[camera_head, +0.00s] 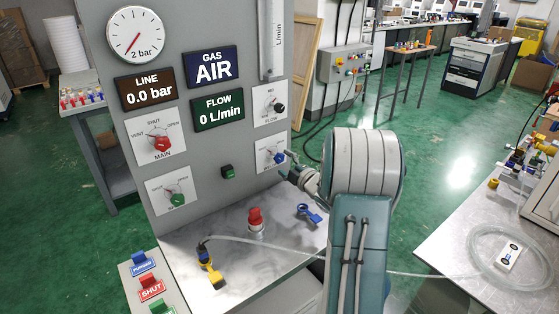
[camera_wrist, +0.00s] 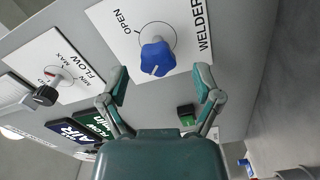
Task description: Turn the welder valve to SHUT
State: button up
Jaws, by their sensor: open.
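The welder valve is a blue star-shaped knob (camera_wrist: 157,57) on a white plate (camera_wrist: 118,46) marked OPEN and WELDER. No SHUT mark is readable on this plate. A pale mark on the knob faces the lower edge of the wrist view, away from the OPEN tick at upper left. The knob also shows in the head view (camera_head: 279,157), partly behind my gripper (camera_head: 290,167). In the wrist view my gripper (camera_wrist: 161,87) is open, its fingers spread below and to either side of the knob. I see no contact with it.
The flow knob (camera_wrist: 45,96) and a green button (camera_wrist: 187,116) are close by on the panel. Red MAIN (camera_head: 159,143) and green (camera_head: 177,200) knobs sit further left.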

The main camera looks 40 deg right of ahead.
jog(key=s, duration=0.9)
jog(key=shift+w, duration=0.1)
jog(key=s+a+r+m+g+h, duration=0.1)
jog(key=a+r+m+g+h, duration=0.2)
jog(key=a, duration=0.4)
jog(key=a+r+m+g+h, duration=0.1)
jog(key=a+r+m+g, duration=0.2)
jog(key=a+r+m, duration=0.35)
jog(key=s+a+f+m+g+y, duration=0.2)
jog(key=s+a+m+g+y, duration=0.2)
jog(key=s+a, duration=1.4)
jog(key=shift+s+a+m+g, duration=0.3)
jog(key=shift+s+m+g, duration=0.25)
jog(key=shift+s+g, duration=0.55)
